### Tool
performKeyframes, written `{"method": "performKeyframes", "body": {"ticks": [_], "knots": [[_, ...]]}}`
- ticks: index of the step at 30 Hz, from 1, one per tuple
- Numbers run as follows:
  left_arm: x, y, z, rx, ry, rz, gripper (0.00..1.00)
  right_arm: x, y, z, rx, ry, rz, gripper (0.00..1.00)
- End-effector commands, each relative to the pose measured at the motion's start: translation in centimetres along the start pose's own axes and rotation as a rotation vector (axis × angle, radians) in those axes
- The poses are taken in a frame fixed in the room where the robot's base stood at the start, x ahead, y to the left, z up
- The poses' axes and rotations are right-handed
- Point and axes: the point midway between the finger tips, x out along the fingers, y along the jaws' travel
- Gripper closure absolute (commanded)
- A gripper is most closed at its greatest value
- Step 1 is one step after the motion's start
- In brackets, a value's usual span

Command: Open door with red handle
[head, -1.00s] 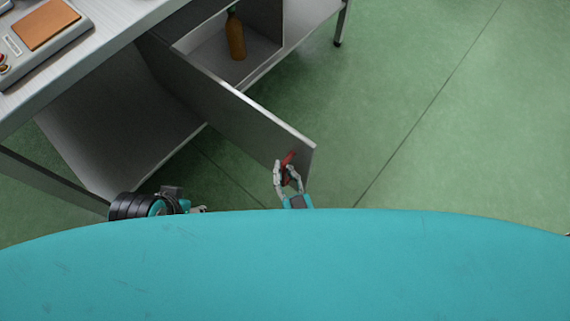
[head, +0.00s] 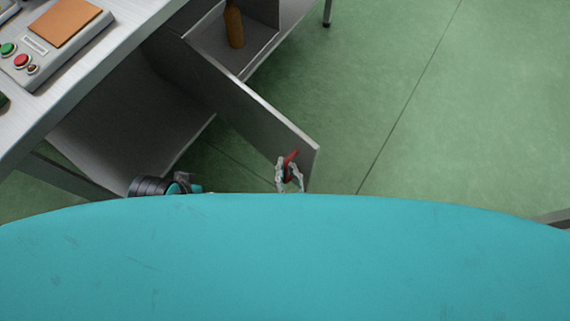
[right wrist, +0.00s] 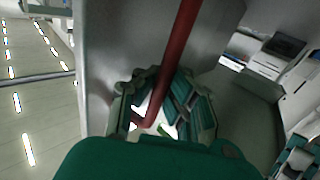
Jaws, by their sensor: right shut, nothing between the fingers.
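The grey door (head: 250,110) stands well open from the cabinet under the metal table, its free end at lower right. Its red handle (head: 291,157) is near that free end and also shows as a red bar (right wrist: 180,45) in the right wrist view. My right gripper (head: 287,178) is at the handle, fingers around the bar's lower part. The gripper also shows in the wrist view (right wrist: 160,110), where the bar passes by its fingers. It is shut, with no grip on the bar. My left gripper is hidden; only part of its arm shows at lower left.
An amber bottle (head: 234,28) stands inside the open compartment. A control box with green and red buttons (head: 52,42) sits on the metal table (head: 112,58). Green floor (head: 430,110) right of the door is clear.

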Motion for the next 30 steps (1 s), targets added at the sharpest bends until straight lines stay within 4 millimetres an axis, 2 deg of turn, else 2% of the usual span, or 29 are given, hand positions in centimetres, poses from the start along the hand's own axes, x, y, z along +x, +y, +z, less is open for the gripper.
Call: {"method": "performKeyframes", "body": {"ticks": [2, 10, 20, 23, 30], "knots": [[0.0, 0.0, 0.0, 0.000, 0.000, 0.000, 0.60, -0.6, 0.6, 0.5, -0.004, -0.008, 0.009, 0.99], [0.0, 0.1, -0.1, -0.002, 0.001, 0.001, 0.60, -0.4, 0.4, 0.3, -0.002, -0.006, 0.006, 0.64], [0.0, 0.0, 0.0, 0.001, 0.000, 0.001, 0.60, -0.7, 0.2, 0.2, -0.001, -0.005, 0.004, 0.64], [0.0, 0.0, 0.0, 0.001, 0.000, 0.001, 0.60, -1.8, 0.2, 0.3, -0.001, -0.007, 0.003, 0.64], [0.0, 0.0, 0.0, 0.000, 0.000, 0.001, 0.60, -6.8, 0.3, 0.3, -0.002, -0.009, 0.004, 0.64]]}}
